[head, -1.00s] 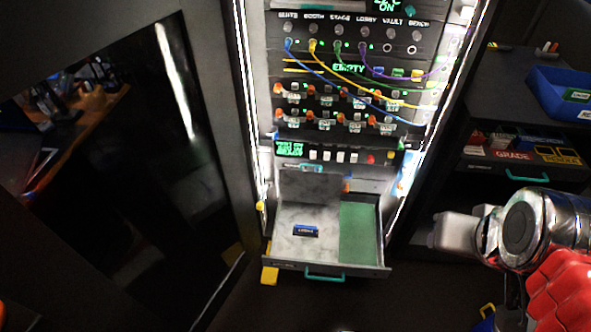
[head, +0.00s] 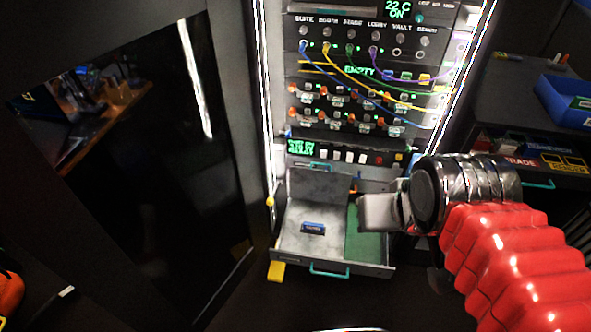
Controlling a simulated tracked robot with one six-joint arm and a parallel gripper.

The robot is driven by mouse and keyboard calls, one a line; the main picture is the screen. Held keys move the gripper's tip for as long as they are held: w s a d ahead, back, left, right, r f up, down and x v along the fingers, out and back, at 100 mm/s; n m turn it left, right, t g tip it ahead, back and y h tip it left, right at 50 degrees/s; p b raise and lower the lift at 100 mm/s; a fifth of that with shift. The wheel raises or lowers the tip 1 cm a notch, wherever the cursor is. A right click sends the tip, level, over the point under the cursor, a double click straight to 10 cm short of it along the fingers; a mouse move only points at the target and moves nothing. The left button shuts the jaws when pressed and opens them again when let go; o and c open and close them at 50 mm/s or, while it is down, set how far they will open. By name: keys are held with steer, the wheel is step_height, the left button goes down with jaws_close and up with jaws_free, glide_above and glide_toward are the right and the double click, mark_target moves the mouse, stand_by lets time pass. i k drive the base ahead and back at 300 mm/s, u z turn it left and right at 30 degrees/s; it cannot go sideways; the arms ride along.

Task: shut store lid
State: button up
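The pulled-out drawer (head: 290,244) at the foot of the rack holds an open store. A grey lid panel (head: 312,184) stands raised at the back of its left compartment. A small blue block (head: 313,228) with a label lies on the pale floor in front of the lid. My gripper (head: 372,213) is over the green right compartment (head: 362,240), to the right of the lid and apart from it in the picture. I see it as a blunt grey end; its fingers' opening cannot be made out. Part of the right compartment is hidden behind it.
The rack (head: 365,100) above carries patch cables, orange switches and a row of buttons (head: 350,157). A dark cabinet door (head: 235,130) stands open at the left. A shelf unit with a blue bin (head: 560,98) is at the right. Floor in front of the drawer is clear.

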mark_target(330, 187)
steer(key=u, duration=0.1)
steer(key=i, duration=1)
steer(key=u, duration=0.4)
steer(key=k, duration=0.9)
steer(key=u, duration=0.55)
steer(key=k, duration=0.45)
steer(key=u, duration=0.55)
steer(key=i, duration=1.15)
steer(key=z, duration=0.05)
